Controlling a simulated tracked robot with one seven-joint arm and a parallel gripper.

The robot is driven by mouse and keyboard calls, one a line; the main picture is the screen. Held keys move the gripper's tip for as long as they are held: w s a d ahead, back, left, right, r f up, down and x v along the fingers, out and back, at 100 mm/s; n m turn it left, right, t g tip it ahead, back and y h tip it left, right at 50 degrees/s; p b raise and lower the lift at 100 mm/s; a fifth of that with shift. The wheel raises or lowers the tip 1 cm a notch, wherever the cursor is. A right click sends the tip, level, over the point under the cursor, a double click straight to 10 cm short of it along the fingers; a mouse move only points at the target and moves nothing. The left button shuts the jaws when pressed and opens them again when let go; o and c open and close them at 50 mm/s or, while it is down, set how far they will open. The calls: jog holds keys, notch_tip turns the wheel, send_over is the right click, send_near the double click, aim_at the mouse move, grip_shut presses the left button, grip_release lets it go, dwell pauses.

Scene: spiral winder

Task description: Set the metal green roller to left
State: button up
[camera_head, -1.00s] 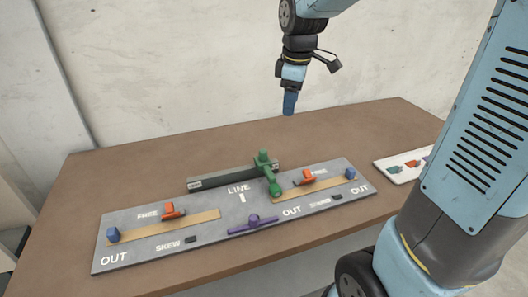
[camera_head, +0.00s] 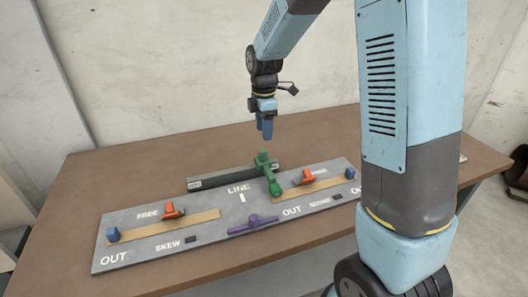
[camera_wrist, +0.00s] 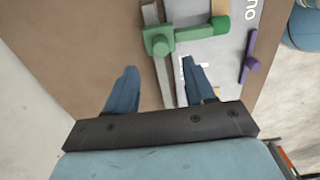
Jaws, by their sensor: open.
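The metal green roller (camera_head: 268,172) is a green piece with an upright knob and an arm reaching toward the front. It sits at the right end of a grey rail (camera_head: 222,178) at the back of the grey panel (camera_head: 130,258). In the wrist view the green roller (camera_wrist: 160,42) lies across the rail, ahead of the fingers. My gripper (camera_head: 264,137) is open and empty, pointing down above and slightly behind the roller, apart from it. In the wrist view my gripper (camera_wrist: 157,82) shows two blue fingers spread wide.
The panel holds two orange pieces (camera_head: 173,211) (camera_head: 305,177), blue blocks (camera_head: 113,234) on tan strips, and a purple handle (camera_head: 253,222) at the front. The brown table (camera_head: 75,200) is clear on the left. My arm hides part of the right side.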

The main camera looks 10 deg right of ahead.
aim_at(264, 150)
notch_tip(264, 150, down, 9)
jog(key=shift+f, duration=0.2)
dwell(0.4)
grip_shut()
dwell(0.3)
